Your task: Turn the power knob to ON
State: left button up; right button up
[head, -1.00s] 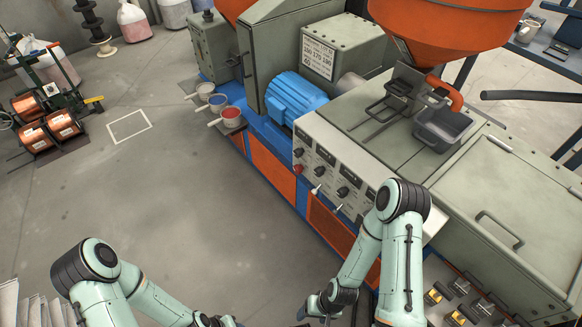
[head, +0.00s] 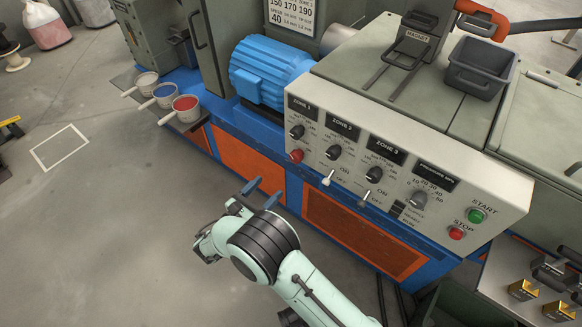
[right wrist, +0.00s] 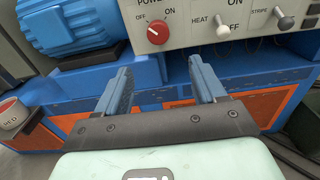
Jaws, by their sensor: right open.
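The red power knob (head: 296,155) sits at the lower left of the grey control panel (head: 330,120). In the right wrist view the round red knob (right wrist: 158,33) is near the top centre, between printed OFF at its left and ON at its right. Its pale mark seems to point up and left, on the OFF side. My right gripper (head: 264,193) is open and empty, in front of and below the panel, apart from the knob. In the right wrist view its two fingers (right wrist: 161,78) are spread beneath the knob. My left gripper is out of view.
Right of the knob are the heat switch (right wrist: 228,27), the stripe switch (right wrist: 284,21) and black zone dials (head: 334,152). A blue motor (head: 270,68) stands above left. Several cups (head: 186,107) of coloured pellets stand at the left.

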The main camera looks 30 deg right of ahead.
aim_at(294, 160)
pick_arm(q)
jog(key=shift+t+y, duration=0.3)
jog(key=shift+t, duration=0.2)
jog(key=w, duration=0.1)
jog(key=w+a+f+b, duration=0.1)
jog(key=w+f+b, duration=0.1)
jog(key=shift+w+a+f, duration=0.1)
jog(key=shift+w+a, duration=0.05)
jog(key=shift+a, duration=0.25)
pick_arm(e)
jog(key=x, duration=1.3)
jog(key=shift+w+r, duration=0.2)
jog(key=shift+r, duration=0.1)
jog(key=c, duration=1.1)
